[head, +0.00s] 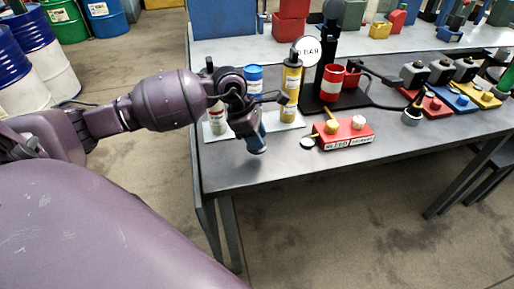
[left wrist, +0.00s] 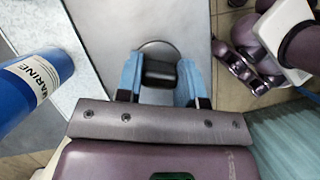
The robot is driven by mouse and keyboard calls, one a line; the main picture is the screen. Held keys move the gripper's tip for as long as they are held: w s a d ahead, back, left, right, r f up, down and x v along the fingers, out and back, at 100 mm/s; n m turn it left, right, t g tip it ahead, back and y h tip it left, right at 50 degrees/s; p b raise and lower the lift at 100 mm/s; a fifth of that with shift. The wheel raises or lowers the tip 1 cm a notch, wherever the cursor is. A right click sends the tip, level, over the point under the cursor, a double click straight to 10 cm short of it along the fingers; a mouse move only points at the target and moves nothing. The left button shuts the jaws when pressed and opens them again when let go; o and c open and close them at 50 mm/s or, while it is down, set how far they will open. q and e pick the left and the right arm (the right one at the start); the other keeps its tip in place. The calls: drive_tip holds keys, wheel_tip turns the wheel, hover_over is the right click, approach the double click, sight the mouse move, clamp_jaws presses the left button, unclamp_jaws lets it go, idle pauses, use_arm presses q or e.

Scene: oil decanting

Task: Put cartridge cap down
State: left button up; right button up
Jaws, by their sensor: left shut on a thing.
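My left gripper (head: 257,149) is low over the front left part of the table, just in front of the cartridges. In the left wrist view its two blue fingers (left wrist: 160,80) are shut on a small dark cap (left wrist: 160,72). A round grey patch shows behind the cap; I cannot tell whether the cap touches the table. In the head view the cap is hidden by the fingers. A blue cartridge (head: 253,78), a yellow cartridge (head: 290,90) and a white cartridge (head: 217,118) stand upright close behind and beside the gripper.
A white plate (head: 285,123) lies under the cartridges. The table's front strip (head: 235,178) is clear.

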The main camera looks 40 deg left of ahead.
use_arm(q)
drive_tip(key=shift+f, duration=2.2)
drive_tip(key=shift+f, duration=0.1)
drive_tip(key=shift+f, duration=0.1)
drive_tip(key=o, duration=0.9)
drive_tip(key=shift+c, duration=0.2)
drive_tip(key=shift+r, duration=0.2)
drive_tip(key=v, duration=1.2)
drive_tip(key=shift+s, duration=0.1)
